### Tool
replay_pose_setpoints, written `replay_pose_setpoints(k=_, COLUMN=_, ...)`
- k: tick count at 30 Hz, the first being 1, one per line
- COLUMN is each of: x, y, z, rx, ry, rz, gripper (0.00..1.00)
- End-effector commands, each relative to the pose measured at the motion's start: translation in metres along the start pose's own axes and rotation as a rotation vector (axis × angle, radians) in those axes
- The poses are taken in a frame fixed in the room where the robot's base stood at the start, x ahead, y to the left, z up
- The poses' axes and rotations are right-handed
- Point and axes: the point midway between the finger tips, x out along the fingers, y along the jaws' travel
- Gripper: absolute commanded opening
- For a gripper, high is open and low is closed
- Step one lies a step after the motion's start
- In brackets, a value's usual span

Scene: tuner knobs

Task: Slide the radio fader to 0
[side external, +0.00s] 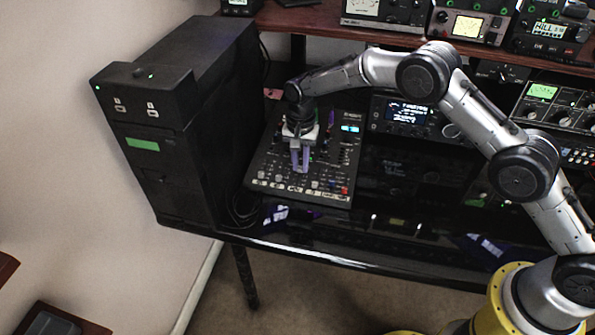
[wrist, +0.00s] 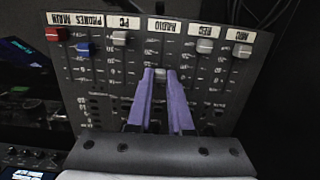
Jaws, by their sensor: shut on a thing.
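The mixer panel (side external: 265,163) lies on the desk, with a row of faders along its front edge. In the wrist view the panel (wrist: 62,70) is upside down, with labels reading MAIN, PHONES, PC, RADIO, REC and MIC. The grey radio fader cap (wrist: 160,72) sits between the tips of my purple fingers, farther from its label than the other caps are from theirs. My gripper (wrist: 161,77) is shut on this cap; it also shows in the side view (side external: 300,168), pointing down at the panel. The fingers hide the lower part of the radio slot, and the scale numbers are too blurred to read.
Close by are the grey PC cap (wrist: 120,38) on the left and the grey REC cap (wrist: 205,46) on the right. A black computer tower (side external: 175,120) stands left of the panel. A radio with a lit display (side external: 407,113) stands to the right.

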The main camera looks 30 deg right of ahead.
Motion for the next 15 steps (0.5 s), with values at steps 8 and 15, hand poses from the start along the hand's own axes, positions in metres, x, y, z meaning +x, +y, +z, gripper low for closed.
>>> replay_pose_setpoints(k=8, x=-0.0018, y=-0.0002, z=-0.0045, rx=0.000, ry=0.002, rz=-0.002, gripper=0.00)
replay_pose_setpoints(k=15, x=-0.0013, y=-0.0001, z=-0.0041, rx=0.000, ry=0.001, rz=-0.001, gripper=0.49)
